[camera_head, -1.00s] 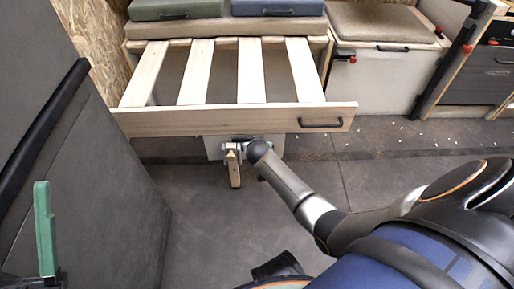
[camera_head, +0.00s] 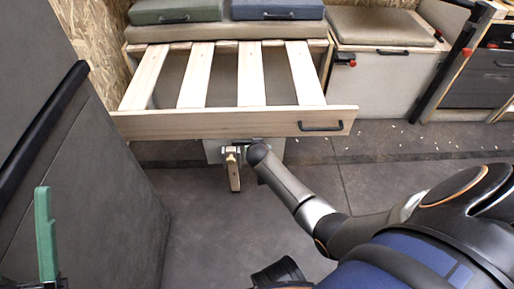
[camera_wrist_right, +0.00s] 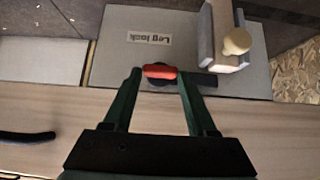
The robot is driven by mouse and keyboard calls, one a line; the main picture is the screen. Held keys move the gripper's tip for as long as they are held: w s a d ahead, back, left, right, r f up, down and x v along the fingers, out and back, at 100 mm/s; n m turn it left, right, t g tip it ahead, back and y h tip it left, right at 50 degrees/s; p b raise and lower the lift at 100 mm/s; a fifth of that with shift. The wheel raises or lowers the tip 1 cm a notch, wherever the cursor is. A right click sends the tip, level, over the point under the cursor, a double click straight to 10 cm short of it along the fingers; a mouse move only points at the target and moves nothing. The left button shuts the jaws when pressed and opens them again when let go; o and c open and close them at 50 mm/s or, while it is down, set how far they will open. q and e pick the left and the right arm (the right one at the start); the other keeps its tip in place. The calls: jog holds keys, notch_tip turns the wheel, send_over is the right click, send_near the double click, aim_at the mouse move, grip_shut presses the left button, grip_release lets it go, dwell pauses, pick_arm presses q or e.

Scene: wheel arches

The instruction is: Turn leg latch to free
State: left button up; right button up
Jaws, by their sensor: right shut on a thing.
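The leg latch (camera_wrist_right: 160,72) is a red handle on a dark round base, mounted on a grey panel (camera_wrist_right: 110,70) labelled "Leg lock" in the right wrist view. The handle lies nearly crosswise. My right gripper (camera_wrist_right: 159,76) has its green fingers on both ends of the red handle and is shut on it. In the head view the latch is hidden by my right wrist and the bed's front board. The wooden leg (camera_head: 234,170) hangs beside my right gripper. My left gripper (camera_head: 45,235) shows as a green finger at the lower left, away from the latch; its opening is unclear.
The slatted bed frame (camera_head: 230,124) with a black handle (camera_head: 320,126) stands above the latch. A dark grey panel (camera_head: 110,200) fills the left side. A cushioned box (camera_head: 385,75) stands at back right. The floor (camera_head: 205,235) in the middle is clear.

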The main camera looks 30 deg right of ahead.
grip_shut()
pick_arm(q)
jog(key=shift+r, duration=0.15)
